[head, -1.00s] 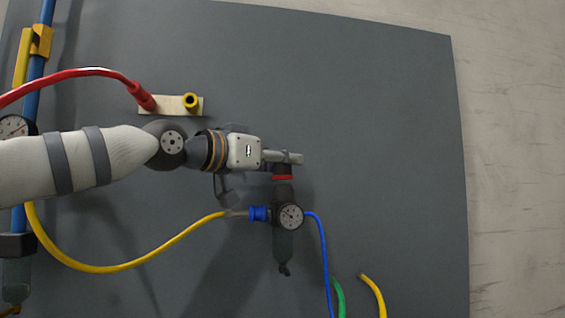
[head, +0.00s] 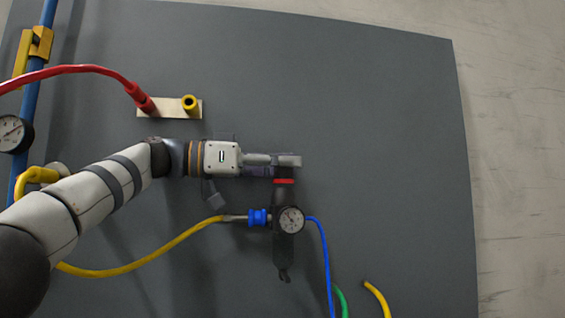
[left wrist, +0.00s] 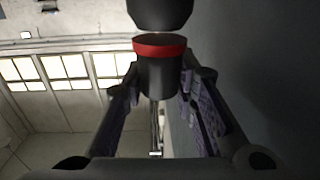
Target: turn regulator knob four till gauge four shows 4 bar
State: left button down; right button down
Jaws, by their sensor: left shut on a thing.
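The regulator, with a red ring (head: 284,181) and a dark body (head: 283,250), is mounted on the grey panel. Its small round gauge (head: 291,220) faces me; its scale is too small to read. My left gripper (head: 287,165) is at the top of the regulator, above the red ring, and is shut on the dark knob there. The left wrist view shows the knob (left wrist: 157,78) between the two fingers, with the red ring (left wrist: 160,48) and regulator body beyond it. In the head view the fingers hide most of the knob. My right gripper is not in view.
A yellow hose (head: 140,262) runs to a blue fitting (head: 258,217) on the regulator. A blue hose (head: 326,265) leaves its right side. A pale block (head: 170,109) with a red hose sits above my arm. Another gauge (head: 12,134) is at left.

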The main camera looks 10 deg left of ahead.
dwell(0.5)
pick_arm(q)
jog(key=c, duration=1.2)
grip_release()
jog(key=shift+c, duration=0.2)
